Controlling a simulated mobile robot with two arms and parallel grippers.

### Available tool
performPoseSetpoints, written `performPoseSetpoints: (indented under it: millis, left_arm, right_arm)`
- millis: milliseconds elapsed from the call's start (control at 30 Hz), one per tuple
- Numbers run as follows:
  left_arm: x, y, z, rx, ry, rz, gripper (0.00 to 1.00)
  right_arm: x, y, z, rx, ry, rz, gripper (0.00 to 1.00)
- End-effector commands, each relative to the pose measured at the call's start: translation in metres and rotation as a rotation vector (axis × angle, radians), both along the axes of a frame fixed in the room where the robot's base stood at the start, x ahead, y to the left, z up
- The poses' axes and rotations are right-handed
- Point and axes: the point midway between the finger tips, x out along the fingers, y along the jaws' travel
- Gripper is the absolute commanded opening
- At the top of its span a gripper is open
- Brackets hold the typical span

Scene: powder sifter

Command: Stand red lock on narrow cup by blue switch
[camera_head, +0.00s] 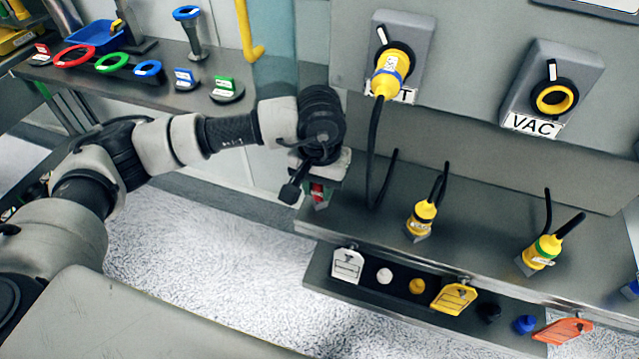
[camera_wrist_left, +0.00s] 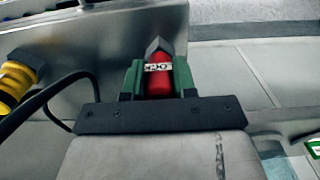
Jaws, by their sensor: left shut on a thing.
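My left gripper (camera_head: 318,194) is shut on the red lock (camera_head: 317,189), near the left end of the grey metal shelf. In the left wrist view, the red lock (camera_wrist_left: 159,82) is upright in the picture between the green fingers of my left gripper (camera_wrist_left: 158,80). It has a white lettered band and a grey pointed tip. A blue round knob (camera_head: 525,324) sits on the lower ledge at right; I cannot tell if it is the blue switch. I cannot make out which thing is the narrow cup. My right gripper is not in view.
The grey shelf (camera_head: 385,215) carries yellow plugs (camera_head: 422,218) with black cables. The lower ledge (camera_head: 330,278) holds white, yellow and orange tags and small knobs. A wall panel has a VAC socket (camera_head: 553,97) and a plugged yellow connector (camera_head: 388,75). A side table (camera_head: 150,95) holds coloured rings.

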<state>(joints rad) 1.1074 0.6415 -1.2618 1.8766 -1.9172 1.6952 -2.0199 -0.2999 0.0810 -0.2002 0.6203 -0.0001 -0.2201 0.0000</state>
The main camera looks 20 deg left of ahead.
Motion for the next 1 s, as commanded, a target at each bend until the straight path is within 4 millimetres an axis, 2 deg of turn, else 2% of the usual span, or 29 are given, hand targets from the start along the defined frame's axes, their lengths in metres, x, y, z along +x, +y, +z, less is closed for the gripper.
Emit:
performPoseSetpoints:
  millis: [367,400,567,600,867,1000]
  left_arm:
    - [0.0,0.0,-0.005,0.0,0.0,0.0,0.0]
    - [0.0,0.0,-0.005,0.0,0.0,0.0,0.3]
    - [0.0,0.0,-0.004,0.0,0.0,0.0,0.54]
    - [0.0,0.0,-0.004,0.0,0.0,0.0,0.56]
    - [0.0,0.0,-0.004,0.0,0.0,0.0,0.56]
    - [0.001,0.0,0.009,0.0,-0.002,0.0,0.56]
  right_arm:
    - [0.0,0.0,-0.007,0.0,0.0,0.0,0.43]
    - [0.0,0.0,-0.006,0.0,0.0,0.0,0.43]
    - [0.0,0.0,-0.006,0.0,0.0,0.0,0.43]
    - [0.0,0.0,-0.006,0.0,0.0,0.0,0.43]
    - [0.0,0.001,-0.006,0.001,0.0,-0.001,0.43]
    - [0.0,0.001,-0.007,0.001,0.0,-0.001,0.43]
